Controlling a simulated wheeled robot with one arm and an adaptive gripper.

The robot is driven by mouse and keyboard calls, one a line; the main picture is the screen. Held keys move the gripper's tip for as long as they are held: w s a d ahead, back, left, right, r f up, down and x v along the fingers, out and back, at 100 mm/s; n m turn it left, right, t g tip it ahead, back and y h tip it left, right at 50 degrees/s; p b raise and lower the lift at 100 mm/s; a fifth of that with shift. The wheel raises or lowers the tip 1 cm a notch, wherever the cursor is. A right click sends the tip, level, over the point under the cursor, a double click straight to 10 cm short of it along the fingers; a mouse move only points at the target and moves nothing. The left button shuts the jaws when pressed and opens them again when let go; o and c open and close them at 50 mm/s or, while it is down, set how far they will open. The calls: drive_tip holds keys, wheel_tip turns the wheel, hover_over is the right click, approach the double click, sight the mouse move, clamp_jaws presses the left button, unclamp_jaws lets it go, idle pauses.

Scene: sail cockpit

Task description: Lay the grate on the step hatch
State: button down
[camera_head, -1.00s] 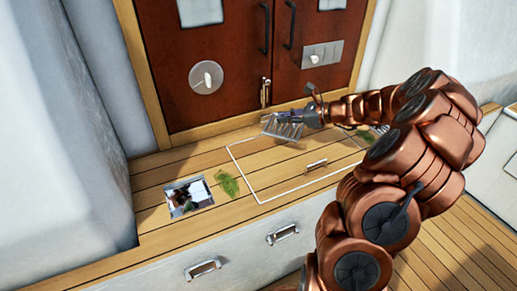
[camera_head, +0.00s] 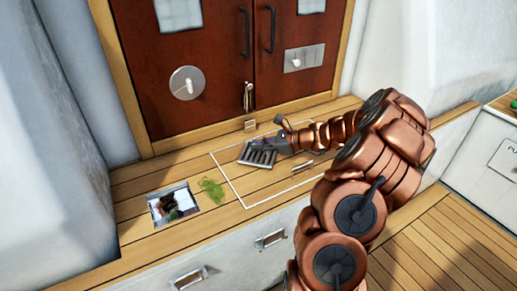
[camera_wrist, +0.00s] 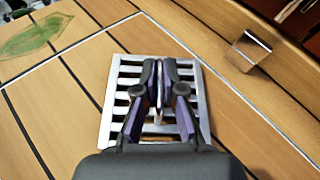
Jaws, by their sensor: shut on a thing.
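The grate (camera_head: 257,154) is a small silver slatted panel. My gripper (camera_head: 276,146) is shut on it. In the head view the grate appears over the back part of the step hatch (camera_head: 242,187), a plank panel with a white outline and a small handle (camera_head: 303,166). In the wrist view the grate (camera_wrist: 107,108) shows flat-on beneath the closed fingers (camera_wrist: 160,75), above the planks. I cannot tell whether it touches the hatch. My arm covers the hatch's right part.
A green leaf (camera_head: 212,190) lies left of the hatch, beside a square opening (camera_head: 174,204) with things inside. Red-brown cabin doors (camera_head: 220,90) stand behind. A small metal bracket (camera_head: 250,125) sits near their sill. Two drawer handles (camera_head: 270,239) are on the front face.

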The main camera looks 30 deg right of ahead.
drive_tip(key=shift+f, duration=0.2)
drive_tip(key=c, duration=1.3)
unclamp_jaws()
drive_tip(key=p+v, duration=0.2)
drive_tip(key=v, duration=0.8)
drive_tip(key=shift+s+d+r+p, duration=0.2)
drive_tip(key=shift+r+p, duration=0.05)
drive_tip(key=shift+p, duration=0.05)
drive_tip(key=shift+s+d+r, duration=0.25)
drive_tip(key=shift+s+d, duration=0.1)
drive_tip(key=shift+s, duration=0.2)
